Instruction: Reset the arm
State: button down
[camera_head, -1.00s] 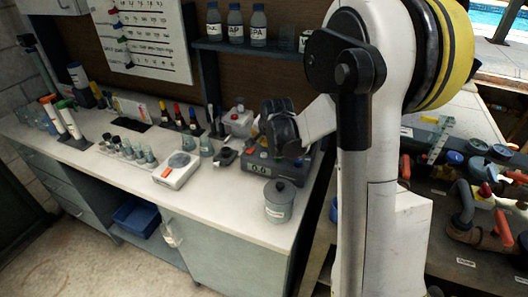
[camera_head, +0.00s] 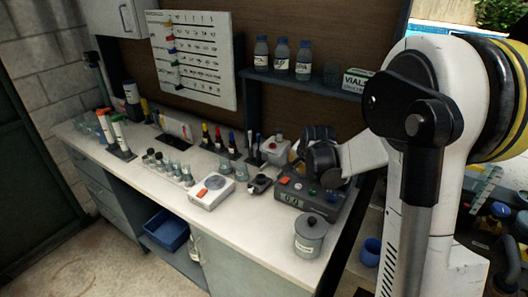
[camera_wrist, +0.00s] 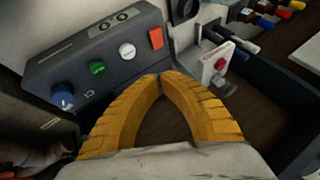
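My gripper (camera_wrist: 160,80) shows in the wrist view as two ribbed yellow-orange fingers. They bow outward and their tips meet, with nothing held between them. In the head view my dark wrist hangs over the counter beside the grey instrument box (camera_head: 308,198), and the fingertips are mostly hidden there. My white arm stands folded at the right of the head view. In the wrist view the box (camera_wrist: 98,50), with a display and blue, green, white and red buttons, lies beyond the fingers. I cannot tell whether they touch it.
The white counter (camera_head: 245,228) holds a lidded grey pot (camera_head: 310,236), a white scale (camera_head: 212,191), a small box with a red knob (camera_head: 275,151) and several vials. A shelf (camera_head: 300,82) with bottles and a vials box hangs behind my wrist. Pipes and cups crowd the right.

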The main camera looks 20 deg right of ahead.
jog(key=s+a+r+n+y+b, duration=0.1)
jog(key=s+a+r+n+b, duration=0.2)
jog(key=s+a, duration=0.55)
jog(key=s+a+r+n+b, duration=0.1)
jog(key=s+a+r+n, duration=0.4)
jog(key=s, duration=0.6)
jog(key=s+a+f+n+y+b, duration=0.1)
jog(key=s+a+f+n, duration=0.3)
jog(key=s, duration=0.5)
jog(key=shift+a+f+b, duration=0.2)
jog(key=shift+a+b, duration=0.15)
jog(key=shift+b, duration=0.05)
jog(key=shift+w, duration=0.1)
